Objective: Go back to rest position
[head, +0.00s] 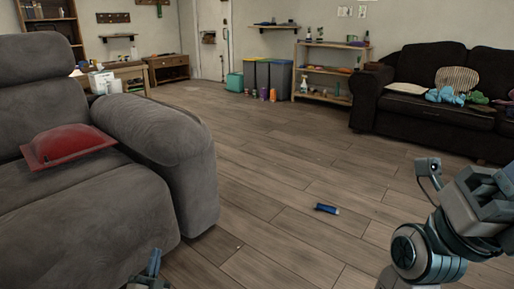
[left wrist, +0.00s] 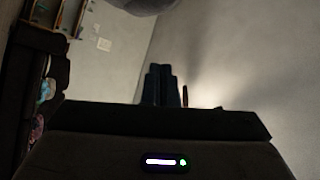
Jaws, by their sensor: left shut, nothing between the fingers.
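My left gripper (head: 150,272) shows at the bottom edge of the head view, in front of the grey sofa. In the left wrist view its dark fingers (left wrist: 160,84) are close together and hold nothing. Part of my right arm (head: 432,245) stands at the right of the head view; its fingertips do not show.
A grey sofa (head: 80,215) with a red cushion (head: 68,146) fills the left. A blue tube-like item (head: 326,208) lies on the wooden floor (head: 275,180). A dark sofa (head: 425,112), a shelf (head: 325,70) and bins (head: 272,78) stand behind. The middle floor is mostly clear.

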